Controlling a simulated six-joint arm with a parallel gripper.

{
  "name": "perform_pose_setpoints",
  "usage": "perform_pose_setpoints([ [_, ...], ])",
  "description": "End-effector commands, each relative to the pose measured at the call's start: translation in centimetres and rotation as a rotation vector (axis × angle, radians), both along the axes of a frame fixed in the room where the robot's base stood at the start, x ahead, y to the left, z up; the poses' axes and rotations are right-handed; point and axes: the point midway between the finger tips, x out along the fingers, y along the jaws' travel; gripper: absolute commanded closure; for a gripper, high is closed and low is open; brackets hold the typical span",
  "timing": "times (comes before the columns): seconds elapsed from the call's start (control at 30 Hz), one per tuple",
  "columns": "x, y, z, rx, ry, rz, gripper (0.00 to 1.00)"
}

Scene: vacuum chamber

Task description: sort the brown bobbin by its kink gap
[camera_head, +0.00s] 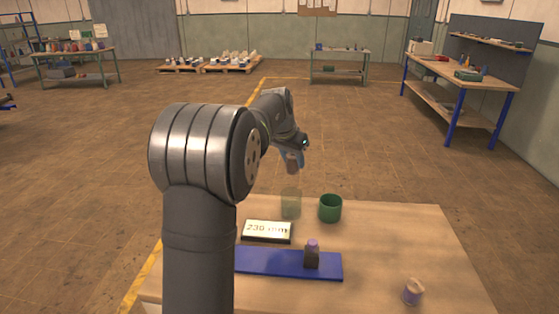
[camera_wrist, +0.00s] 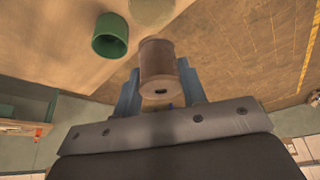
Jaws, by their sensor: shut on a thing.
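My gripper (camera_head: 291,158) is raised above the far edge of the table in the head view. In the wrist view its two blue fingers (camera_wrist: 160,88) are shut on the brown bobbin (camera_wrist: 157,62), one on each side. The bobbin shows small and dark below the fingers in the head view (camera_head: 292,167). A green cup (camera_head: 330,209) and a translucent, pale cup (camera_head: 291,204) stand side by side at the back of the table. The wrist view also shows the green cup (camera_wrist: 108,38). A lit display (camera_head: 267,231) lies in front of them; its number is blurred.
A blue strip (camera_head: 275,263) lies across the table, with a dark, purple-topped piece (camera_head: 312,256) on it. A bobbin with purple winding (camera_head: 412,292) stands at the front right. The wooden table top (camera_head: 390,235) is clear to the right of the cups.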

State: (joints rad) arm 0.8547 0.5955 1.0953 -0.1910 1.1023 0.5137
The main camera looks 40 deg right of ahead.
Motion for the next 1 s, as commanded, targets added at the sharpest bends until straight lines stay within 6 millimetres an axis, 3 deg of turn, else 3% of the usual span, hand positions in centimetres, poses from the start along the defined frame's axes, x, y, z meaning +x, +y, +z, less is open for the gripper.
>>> perform_pose_setpoints([
  [0.7,0.1,0.1,-7.9,0.001,0.001,0.003,0.88],
  [1.0,0.1,0.1,-9.3,-0.001,0.000,0.002,0.88],
])
